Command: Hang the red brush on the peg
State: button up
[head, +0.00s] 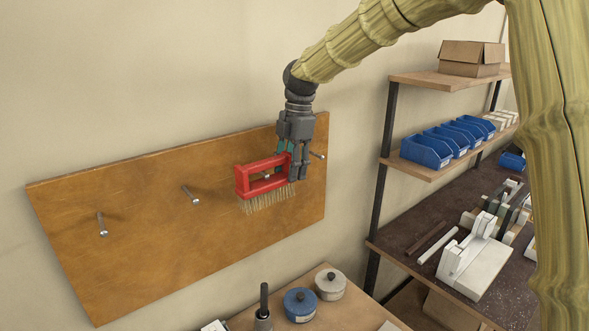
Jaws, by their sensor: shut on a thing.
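The red brush (241,183) has an open rectangular frame and pale bristles pointing down. It is at the wooden board (150,240) on the wall, held roughly level. My gripper (292,168) comes from above and is shut on the brush's right end, its fingers covering part of it. Metal pegs stick out of the board: one at the far left (102,225), one left of the brush (191,196) and one to the right, behind my gripper (318,155). Another peg's end (267,175) shows within the brush's frame opening. I cannot tell how far it reaches through, or whether the frame touches it.
Below the board stands a small table (345,307) with a blue round pot (300,304), a white round pot (330,284) and a dark-handled tool (263,310). At right is a shelf rack with blue bins (427,151), a cardboard box (470,58) and a bench with clamps (474,262).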

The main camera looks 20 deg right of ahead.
jog(key=shift+w+a+f, duration=0.1)
jog(key=shift+w+a, duration=0.1)
jog(key=shift+w, duration=0.35)
jog(key=shift+w+a, duration=0.2)
jog(key=shift+w, duration=0.3)
jog(key=shift+w+a+f, duration=0.2)
jog(key=shift+w+f, duration=0.15)
jog(key=shift+f, duration=0.25)
jog(key=o, duration=1.3)
jog(key=shift+o, duration=0.2)
jog(key=shift+r, duration=0.15)
